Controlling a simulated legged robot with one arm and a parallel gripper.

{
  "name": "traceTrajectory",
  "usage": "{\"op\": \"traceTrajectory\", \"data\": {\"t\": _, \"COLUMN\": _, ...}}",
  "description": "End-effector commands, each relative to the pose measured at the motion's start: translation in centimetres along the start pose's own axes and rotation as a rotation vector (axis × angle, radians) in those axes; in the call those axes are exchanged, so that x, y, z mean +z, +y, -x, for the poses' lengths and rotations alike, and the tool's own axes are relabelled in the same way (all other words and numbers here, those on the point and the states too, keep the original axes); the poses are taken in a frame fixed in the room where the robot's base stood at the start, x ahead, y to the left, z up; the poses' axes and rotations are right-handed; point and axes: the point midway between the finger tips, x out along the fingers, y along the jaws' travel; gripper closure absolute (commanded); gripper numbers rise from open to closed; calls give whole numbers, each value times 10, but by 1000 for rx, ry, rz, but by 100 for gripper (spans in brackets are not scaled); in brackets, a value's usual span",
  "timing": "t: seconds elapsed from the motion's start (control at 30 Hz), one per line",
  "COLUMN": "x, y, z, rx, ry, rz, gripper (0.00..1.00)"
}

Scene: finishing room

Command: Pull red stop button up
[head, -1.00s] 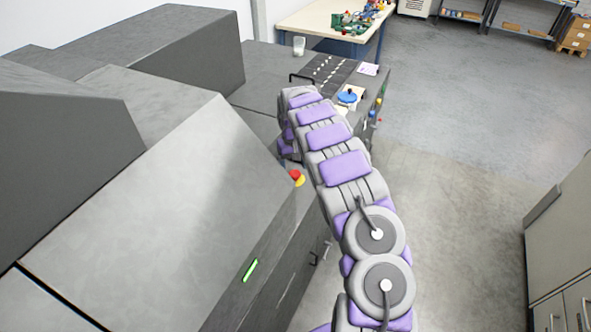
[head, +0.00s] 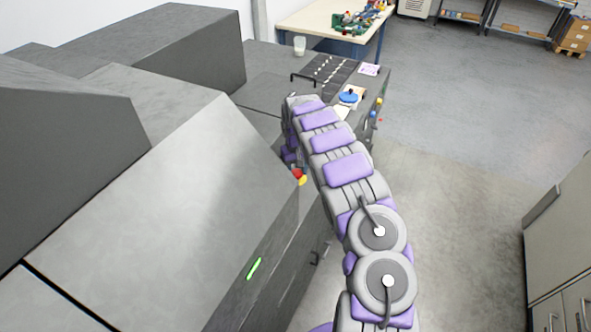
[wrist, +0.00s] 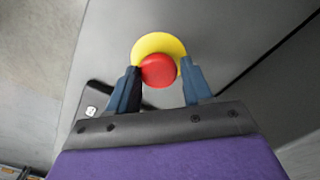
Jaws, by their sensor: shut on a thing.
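The red stop button (wrist: 158,71) sits on a round yellow base (wrist: 158,44) on the grey machine. In the wrist view my gripper (wrist: 160,72) has one finger on each side of the red button and is shut on it. In the head view the red button (head: 297,173) and its yellow base (head: 302,181) show beside my arm, on the machine's front edge. My gripper is hidden behind my arm in the head view.
The grey machine (head: 170,200) with a sloping cover fills the left, with a green light strip (head: 254,268) below. A blue round knob (head: 348,97) stands farther back. A table (head: 320,22) stands behind. Open floor (head: 460,130) lies to the right.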

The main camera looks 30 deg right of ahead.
Motion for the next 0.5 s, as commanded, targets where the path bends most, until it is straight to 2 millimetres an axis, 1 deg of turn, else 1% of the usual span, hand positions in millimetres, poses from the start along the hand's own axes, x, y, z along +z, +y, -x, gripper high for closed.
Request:
{"op": "traceTrajectory", "data": {"t": 0.03, "x": 0, "y": -4, "z": -1, "rx": -8, "ry": -2, "rz": 4, "gripper": 68}}
{"op": "traceTrajectory", "data": {"t": 0.07, "x": 0, "y": -3, "z": -1, "rx": -9, "ry": -2, "rz": 4, "gripper": 71}}
{"op": "traceTrajectory", "data": {"t": 0.37, "x": -2, "y": -3, "z": -2, "rx": -8, "ry": -1, "rz": 4, "gripper": 100}}
{"op": "traceTrajectory", "data": {"t": 0.5, "x": -2, "y": -2, "z": -1, "rx": -8, "ry": 0, "rz": 4, "gripper": 100}}
